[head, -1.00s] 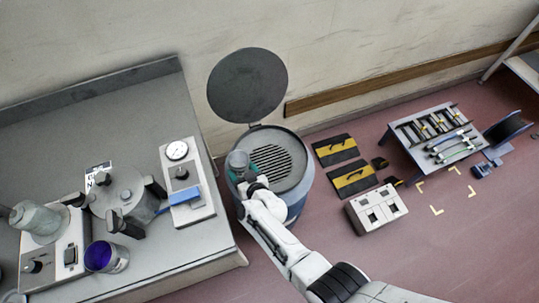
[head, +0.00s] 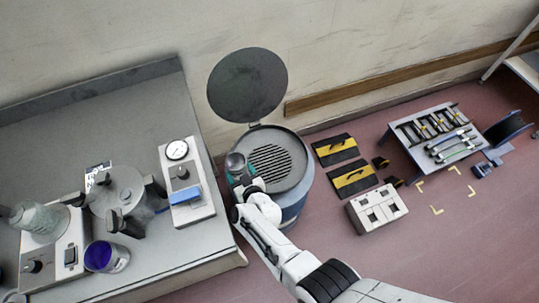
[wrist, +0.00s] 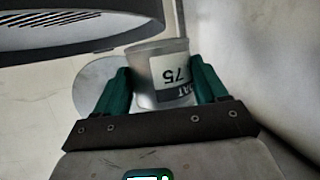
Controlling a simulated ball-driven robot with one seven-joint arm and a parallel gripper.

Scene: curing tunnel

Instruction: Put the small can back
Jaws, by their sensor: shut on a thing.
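The small can (wrist: 158,65) is a grey metal cylinder with a white label that reads 75 upside down in the wrist view. My gripper (wrist: 162,78) is shut on it, with one teal finger on each side. In the head view the can (head: 236,161) shows its round top at the left rim of the round drum (head: 292,196). My gripper (head: 243,178) is just below it there. The drum has a slotted grey top and its round lid (head: 247,85) stands open behind it. I cannot tell whether the can touches the drum.
The grey bench (head: 60,130) on the left holds a gauge box (head: 188,200), a lidded pot (head: 118,192) and a can with purple inside (head: 100,257).

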